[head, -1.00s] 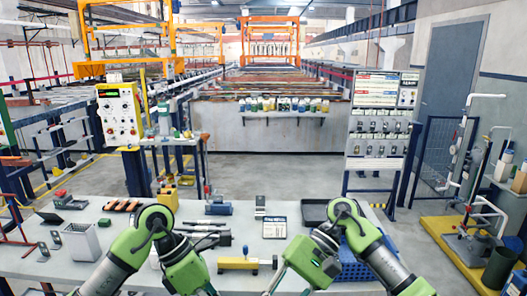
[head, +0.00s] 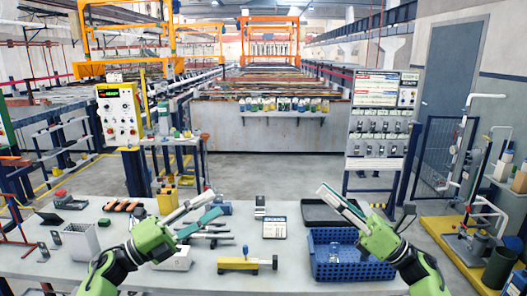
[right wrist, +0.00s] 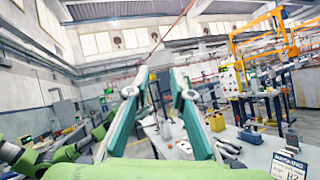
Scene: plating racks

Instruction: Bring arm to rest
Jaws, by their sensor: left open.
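My left gripper (head: 214,203) is in the head view, raised over the left-middle of the worktable, its fingers pointing up and to the right. Its jaws are apart and hold nothing that I can see. My right gripper (head: 328,191) is over the right part of the table, by the blue basket and the black tray, fingers pointing up and to the left. In the right wrist view its two green-and-grey fingers (right wrist: 155,82) stand well apart with nothing between them. No contact between either gripper and an object is visible.
The grey worktable (head: 215,267) carries a blue basket (head: 345,271), a black tray (head: 318,215), a yellow-handled tool (head: 240,264), a label card (head: 274,228) and a grey bin (head: 80,243). A panel board (head: 378,120) stands behind.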

